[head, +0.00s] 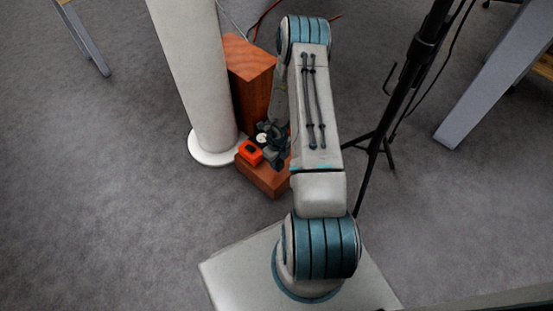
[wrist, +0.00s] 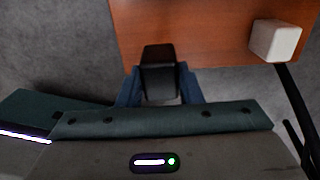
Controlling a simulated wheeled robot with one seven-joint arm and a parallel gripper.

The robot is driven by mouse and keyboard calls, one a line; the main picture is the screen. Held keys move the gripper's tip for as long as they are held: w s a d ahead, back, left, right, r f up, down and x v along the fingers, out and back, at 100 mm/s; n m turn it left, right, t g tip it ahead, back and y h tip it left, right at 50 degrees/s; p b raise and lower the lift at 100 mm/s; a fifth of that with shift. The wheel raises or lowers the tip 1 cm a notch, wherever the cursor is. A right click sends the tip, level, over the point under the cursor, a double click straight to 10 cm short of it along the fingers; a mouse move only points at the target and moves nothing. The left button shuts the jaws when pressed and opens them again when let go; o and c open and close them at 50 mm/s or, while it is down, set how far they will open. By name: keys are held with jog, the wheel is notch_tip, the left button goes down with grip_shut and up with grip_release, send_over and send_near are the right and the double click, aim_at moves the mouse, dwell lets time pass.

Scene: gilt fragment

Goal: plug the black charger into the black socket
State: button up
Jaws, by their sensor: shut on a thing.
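The black charger (wrist: 160,62) shows in the wrist view as a dark block between the two blue fingers of my gripper (wrist: 160,86), which is shut on it. It is over or at the edge of a reddish wooden surface (wrist: 200,40); I cannot tell whether it touches the wood. In the head view my gripper (head: 273,146) is a dark shape above the low wooden block (head: 266,180), and the charger cannot be made out there. I cannot pick out the black socket in either view.
A white cube (wrist: 276,40) sits on the wood, right of the charger. An orange object (head: 250,153) is on the low block. A taller wooden block (head: 248,75) and a white column (head: 195,70) stand close by. A black stand (head: 405,85) is right of my arm.

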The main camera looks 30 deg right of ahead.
jog(key=s+a+r, duration=0.2)
jog(key=s+r, duration=0.4)
jog(key=s, duration=0.4)
jog(key=shift+s+p, duration=0.15)
jog(key=shift+p, duration=0.15)
